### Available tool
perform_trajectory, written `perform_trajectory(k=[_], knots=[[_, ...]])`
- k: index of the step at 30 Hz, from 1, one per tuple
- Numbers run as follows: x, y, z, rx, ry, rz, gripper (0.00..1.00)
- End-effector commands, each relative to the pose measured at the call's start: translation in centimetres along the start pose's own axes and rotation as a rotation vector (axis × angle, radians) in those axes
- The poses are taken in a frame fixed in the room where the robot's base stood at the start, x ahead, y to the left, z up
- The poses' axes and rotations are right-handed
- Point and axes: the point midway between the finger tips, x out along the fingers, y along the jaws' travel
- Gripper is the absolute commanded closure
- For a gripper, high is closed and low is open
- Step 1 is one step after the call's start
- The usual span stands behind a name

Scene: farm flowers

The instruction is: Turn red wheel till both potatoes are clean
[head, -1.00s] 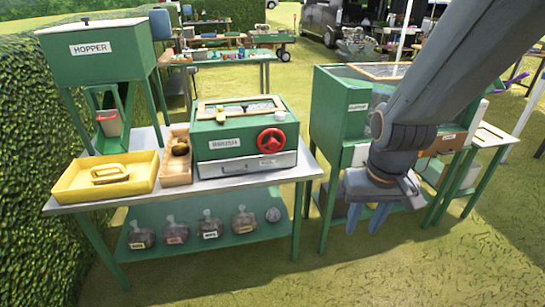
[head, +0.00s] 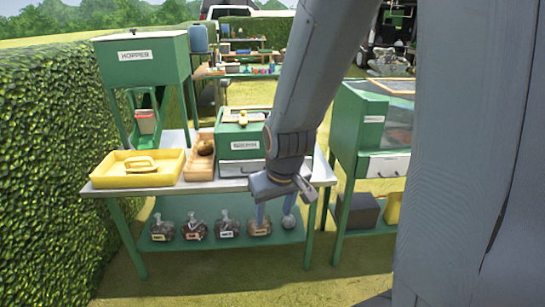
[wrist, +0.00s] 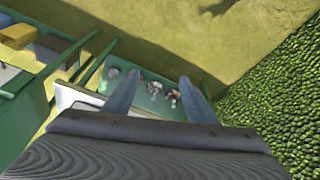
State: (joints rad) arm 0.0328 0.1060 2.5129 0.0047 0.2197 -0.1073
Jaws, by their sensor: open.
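The green machine (head: 235,134) with a white label stands on the metal table. The red wheel, on its front right in the earlier view, is now hidden behind my arm. My gripper (head: 275,212) points down in front of the table's front edge, apart from the machine. Its two fingers are spread and empty; they also show in the wrist view (wrist: 160,95). A brown lump, perhaps a potato (head: 206,148), lies in the wooden box (head: 198,171) left of the machine. I cannot make out potatoes inside the machine.
A yellow tray (head: 120,181) and the green hopper (head: 145,74) are at the left. Another green machine (head: 352,127) stands to the right, beyond a narrow gap. A hedge (head: 50,150) borders the left. Grass in front is clear.

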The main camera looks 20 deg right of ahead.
Motion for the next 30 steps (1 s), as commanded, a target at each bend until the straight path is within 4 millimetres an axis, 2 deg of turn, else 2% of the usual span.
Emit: perform_trajectory(k=[1, 6, 9, 13, 16, 21, 30], knots=[[3.0, 1.1, -2.3, -0.027, 0.068, 0.016, 0.49], [9.5, 5.8, -11.7, -0.165, 0.36, 0.132, 0.49], [12.3, 9.0, -16.4, -0.251, 0.522, 0.239, 0.49], [15.0, 13.4, -21.2, -0.352, 0.707, 0.415, 0.49], [16.1, 16.4, -23.5, -0.417, 0.817, 0.559, 0.49], [16.7, 19.8, -25.3, -0.491, 0.93, 0.758, 0.49], [16.6, 21.7, -26.8, -0.525, 0.978, 0.863, 0.49]])
